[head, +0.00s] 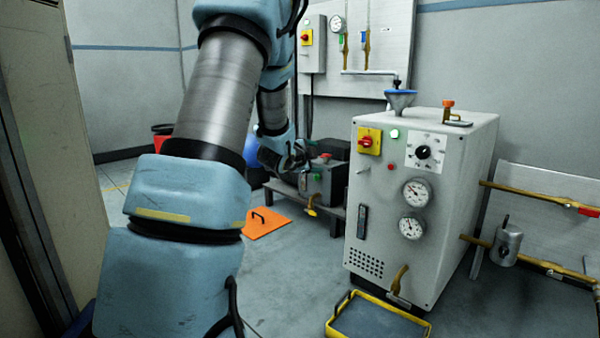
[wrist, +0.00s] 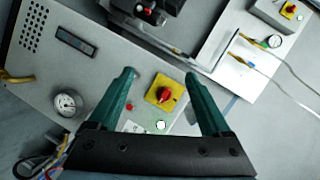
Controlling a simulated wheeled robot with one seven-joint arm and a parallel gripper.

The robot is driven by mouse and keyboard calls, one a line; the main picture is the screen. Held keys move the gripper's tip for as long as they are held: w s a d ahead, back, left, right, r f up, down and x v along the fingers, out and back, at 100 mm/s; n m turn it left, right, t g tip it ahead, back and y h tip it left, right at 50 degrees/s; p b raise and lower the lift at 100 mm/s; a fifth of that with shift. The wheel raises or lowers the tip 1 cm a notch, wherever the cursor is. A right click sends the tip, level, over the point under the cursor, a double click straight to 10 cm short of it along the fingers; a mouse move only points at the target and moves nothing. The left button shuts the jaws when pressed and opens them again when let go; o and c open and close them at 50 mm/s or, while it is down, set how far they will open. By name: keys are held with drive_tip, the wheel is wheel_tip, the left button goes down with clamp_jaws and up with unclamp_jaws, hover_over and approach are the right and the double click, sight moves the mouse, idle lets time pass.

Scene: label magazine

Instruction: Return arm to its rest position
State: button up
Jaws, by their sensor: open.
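My arm (head: 215,95) spans the left of the head view, raised and bent, its blue and grey links reaching forward. My gripper (head: 290,157) is at its far end, left of the grey machine, small and partly hidden against the dark equipment behind. In the wrist view my gripper (wrist: 160,76) has two green fingers spread wide, with nothing held between them. The red and yellow rotary switch (wrist: 165,93) of the machine shows between the fingers; in the head view this switch (head: 369,141) appears right of my gripper, apart from it.
The grey machine (head: 465,190) with gauges stands at right, a blue funnel (head: 400,100) on top. A yellow-rimmed tray (head: 333,326) sits in front of it. A dark low bench (head: 335,217) stands behind. An orange plate (head: 266,222) lies on the floor. A tall panel (head: 50,130) borders the left.

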drive_tip(key=s+a+f+n+g+y+p, duration=0.1)
drive_tip(key=s+a+f+n+g+y, duration=0.2)
drive_tip(key=s+a+n, duration=0.45)
drive_tip(key=s+a+f+n+g+y+p, duration=0.1)
drive_tip(key=s+a+n+g, duration=0.25)
drive_tip(key=s, duration=0.55)
drive_tip(key=s+a+f+n+g+y, duration=0.15)
drive_tip(key=s+n, duration=0.25)
drive_tip(key=s, duration=0.5)
drive_tip(key=s+a+f+n+g+y+p, duration=0.1)
drive_tip(key=s+a+n+g+y, duration=0.2)
drive_tip(key=s, duration=0.6)
wheel_tip(320, 180, up, 38)
drive_tip(key=h+p, duration=0.1)
drive_tip(key=p, duration=3.7)
drive_tip(key=shift+w+d, duration=0.25)
drive_tip(key=shift+w, duration=0.1)
drive_tip(key=shift+f+h, duration=0.1)
drive_tip(key=shift+h, duration=0.15)
